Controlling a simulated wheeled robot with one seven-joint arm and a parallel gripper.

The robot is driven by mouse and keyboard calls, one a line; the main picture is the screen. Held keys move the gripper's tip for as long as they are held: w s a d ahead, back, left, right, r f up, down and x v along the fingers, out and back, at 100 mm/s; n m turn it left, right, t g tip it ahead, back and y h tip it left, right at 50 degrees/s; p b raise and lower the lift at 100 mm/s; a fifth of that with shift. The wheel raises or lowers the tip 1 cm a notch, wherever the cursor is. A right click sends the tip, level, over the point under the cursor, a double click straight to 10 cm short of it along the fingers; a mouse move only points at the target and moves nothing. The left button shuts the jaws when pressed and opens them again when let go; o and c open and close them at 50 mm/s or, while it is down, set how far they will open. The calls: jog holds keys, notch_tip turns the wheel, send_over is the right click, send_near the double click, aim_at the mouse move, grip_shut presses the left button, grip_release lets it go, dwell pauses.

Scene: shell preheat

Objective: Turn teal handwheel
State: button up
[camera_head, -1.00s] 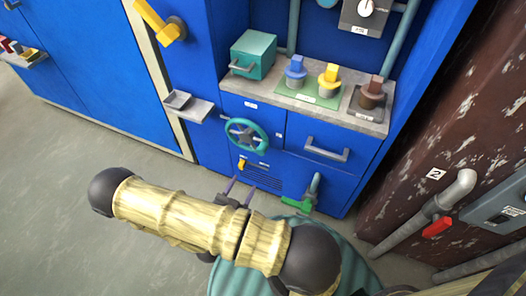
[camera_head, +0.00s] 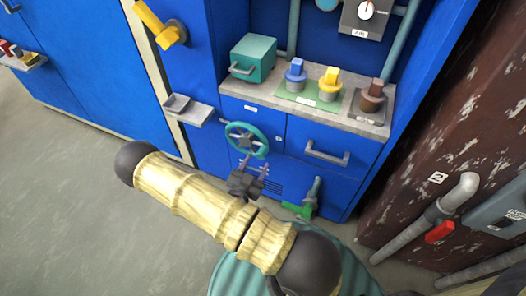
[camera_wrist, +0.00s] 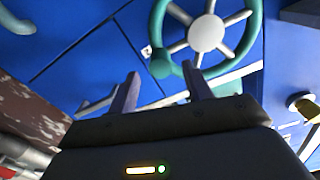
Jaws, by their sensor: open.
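The teal handwheel (camera_head: 231,147), with a grey hub and spokes, is mounted on the front of the blue cabinet below the counter. In the wrist view the handwheel (camera_wrist: 254,22) fills the upper middle, and a round teal knob (camera_wrist: 162,65) sits on its rim. My gripper (camera_head: 254,161) is just below the wheel in the head view. In the wrist view my gripper (camera_wrist: 160,80) is open, with its two purple fingers apart. The knob appears between and beyond the fingertips. I cannot tell whether a finger touches it.
A grey counter (camera_head: 240,89) above holds a teal box (camera_head: 253,60) and several coloured plugs. A small grey shelf (camera_head: 190,108) juts out at left.

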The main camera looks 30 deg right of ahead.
aim_at(263, 151)
jog(key=x, duration=0.7)
jog(key=shift+b, duration=0.35)
grip_shut()
jog(key=shift+a+f, duration=0.1)
